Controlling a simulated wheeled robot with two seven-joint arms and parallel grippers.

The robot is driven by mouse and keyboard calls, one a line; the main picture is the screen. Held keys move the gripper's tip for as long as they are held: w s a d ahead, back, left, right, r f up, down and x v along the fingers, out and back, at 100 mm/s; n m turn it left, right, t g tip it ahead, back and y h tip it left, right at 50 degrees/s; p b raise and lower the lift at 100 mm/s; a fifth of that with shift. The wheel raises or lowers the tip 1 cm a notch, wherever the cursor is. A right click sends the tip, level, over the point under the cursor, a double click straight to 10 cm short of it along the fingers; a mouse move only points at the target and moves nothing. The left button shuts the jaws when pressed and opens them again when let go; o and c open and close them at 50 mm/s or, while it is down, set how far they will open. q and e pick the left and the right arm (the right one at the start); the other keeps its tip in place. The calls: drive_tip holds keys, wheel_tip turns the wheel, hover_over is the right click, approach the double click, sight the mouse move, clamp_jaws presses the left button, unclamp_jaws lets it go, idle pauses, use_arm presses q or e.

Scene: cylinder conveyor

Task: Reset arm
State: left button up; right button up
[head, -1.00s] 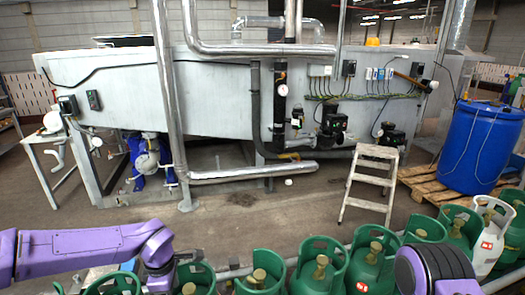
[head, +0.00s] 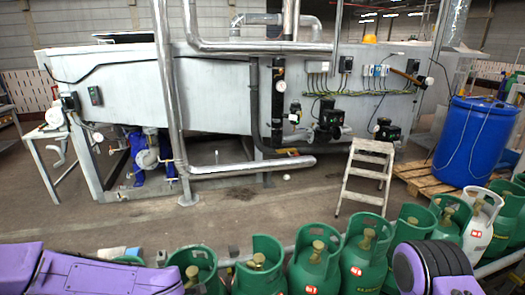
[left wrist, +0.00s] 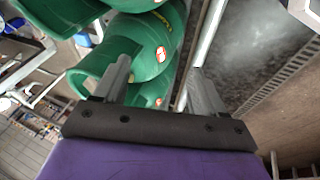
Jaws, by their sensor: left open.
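A row of green gas cylinders (head: 315,262) with collars and brass valves stands along the bottom of the head view. One white cylinder (head: 482,222) stands among them at the right. My left arm (head: 100,275) shows only as purple links at the lower left; its gripper is outside the head view. In the left wrist view my left gripper (left wrist: 160,72) has its two grey fingers wide apart with nothing held. Green cylinders (left wrist: 150,48) lie beyond and beside the left finger; contact cannot be told. My right arm (head: 432,265) shows at the lower right, its gripper out of view.
A conveyor rail (head: 235,262) runs behind the cylinders. A step ladder (head: 366,178) stands on the floor beyond. A blue barrel (head: 477,142) stands on a wooden pallet (head: 420,178) at the right. A large grey machine (head: 215,100) with pipes fills the back. The floor between is clear.

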use_arm(q)
drive_tip(key=s+f+m+t+b, duration=0.2)
drive_tip(key=s+f+m, duration=0.5)
drive_tip(key=s+f, duration=0.45)
drive_tip(key=s+a+f+m+b, duration=0.1)
drive_tip(key=s+f+m, duration=0.1)
drive_tip(key=s, duration=0.5)
drive_tip(key=s+a+f+m+g, duration=0.1)
drive_tip(key=s+a+f+m, duration=0.1)
drive_tip(key=s, duration=0.5)
drive_tip(key=shift+s+a+f+m+g+b, duration=0.3)
drive_tip(key=shift+s+f+m+b, duration=0.1)
drive_tip(key=shift+f+m, duration=0.6)
